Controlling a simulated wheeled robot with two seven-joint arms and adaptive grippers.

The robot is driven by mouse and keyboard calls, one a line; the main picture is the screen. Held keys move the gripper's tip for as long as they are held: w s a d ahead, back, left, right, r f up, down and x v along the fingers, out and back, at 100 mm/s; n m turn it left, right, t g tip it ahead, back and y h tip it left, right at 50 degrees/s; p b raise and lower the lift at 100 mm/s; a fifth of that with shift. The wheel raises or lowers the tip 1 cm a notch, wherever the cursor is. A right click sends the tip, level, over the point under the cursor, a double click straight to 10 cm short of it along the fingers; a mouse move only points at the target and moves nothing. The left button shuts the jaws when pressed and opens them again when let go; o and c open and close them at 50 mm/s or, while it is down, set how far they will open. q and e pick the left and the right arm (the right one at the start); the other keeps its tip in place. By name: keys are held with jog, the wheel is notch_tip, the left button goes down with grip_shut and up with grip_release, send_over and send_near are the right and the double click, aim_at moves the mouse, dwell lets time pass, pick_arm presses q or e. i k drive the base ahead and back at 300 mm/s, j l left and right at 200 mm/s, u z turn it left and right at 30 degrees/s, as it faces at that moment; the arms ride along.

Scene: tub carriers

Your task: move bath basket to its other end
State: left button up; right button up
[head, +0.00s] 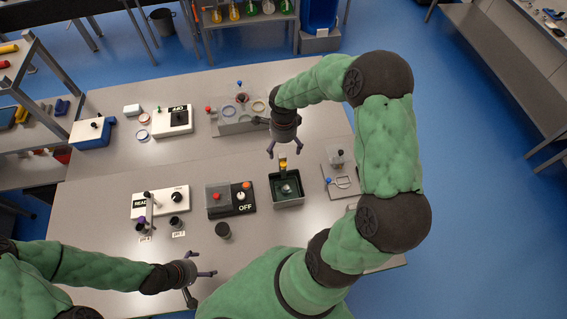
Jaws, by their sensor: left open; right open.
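A dark green rectangular bath (274,200) stands on the bench, right of centre. A small grey-white rounded item (286,188) shows inside it, and a yellow upright piece (283,164) stands at its far end. The basket is too small to make out clearly; I cannot tell which of these parts belong to it. My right gripper (285,152) is open, pointing down near the bath's far end, close to the yellow piece in the picture. I see no contact. My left gripper (204,286) is open and empty near the bench's front edge, left of and nearer than the bath.
A grey rack with rings (238,122) stands behind.

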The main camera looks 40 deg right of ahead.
aim_at(286, 182)
jog(key=k+j, duration=0.75)
jog(key=j, duration=0.25)
